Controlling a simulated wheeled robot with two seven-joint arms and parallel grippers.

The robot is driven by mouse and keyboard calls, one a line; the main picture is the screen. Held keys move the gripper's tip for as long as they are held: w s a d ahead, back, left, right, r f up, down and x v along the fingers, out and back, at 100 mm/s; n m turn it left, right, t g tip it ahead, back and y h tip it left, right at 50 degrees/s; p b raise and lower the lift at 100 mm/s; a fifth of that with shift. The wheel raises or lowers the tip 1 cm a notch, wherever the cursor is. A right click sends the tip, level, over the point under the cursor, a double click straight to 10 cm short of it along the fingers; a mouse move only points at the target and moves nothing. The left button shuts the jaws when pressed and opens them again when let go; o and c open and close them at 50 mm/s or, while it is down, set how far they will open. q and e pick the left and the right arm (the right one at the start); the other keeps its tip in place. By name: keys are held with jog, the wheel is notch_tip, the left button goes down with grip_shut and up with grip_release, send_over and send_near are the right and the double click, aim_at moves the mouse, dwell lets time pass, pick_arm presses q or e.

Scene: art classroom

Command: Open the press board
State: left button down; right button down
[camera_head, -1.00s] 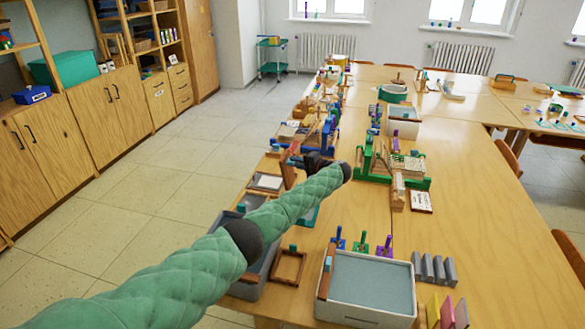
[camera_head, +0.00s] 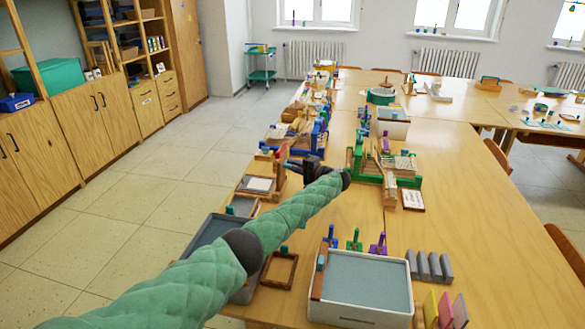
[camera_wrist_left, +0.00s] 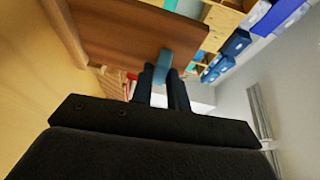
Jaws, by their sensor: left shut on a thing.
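The press board is a brown wooden panel (camera_head: 280,174) that stands raised at the left edge of the long table, beside a white sheet on its base (camera_head: 258,184). My left gripper (camera_head: 311,167) is just right of the panel in the head view. In the left wrist view the brown panel (camera_wrist_left: 125,35) fills the upper left, tilted. A small blue handle (camera_wrist_left: 164,62) on its edge sits between the two dark fingertips (camera_wrist_left: 163,78), which are shut on it. How the panel joins its base is hidden. My right gripper is not in view.
A green-framed wooden press (camera_head: 385,165) stands right of my left gripper, and a blue-framed one (camera_head: 300,143) behind it. A white tub (camera_head: 362,290), a grey tray (camera_head: 212,232) and a small wooden frame (camera_head: 280,268) are nearer. The table's right side (camera_head: 500,240) is mostly clear.

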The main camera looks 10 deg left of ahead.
pick_arm(q)
jog(key=shift+s+f, duration=0.15)
jog(key=shift+f, duration=0.3)
jog(key=c, duration=1.4)
grip_release()
jog(key=shift+r, duration=0.2)
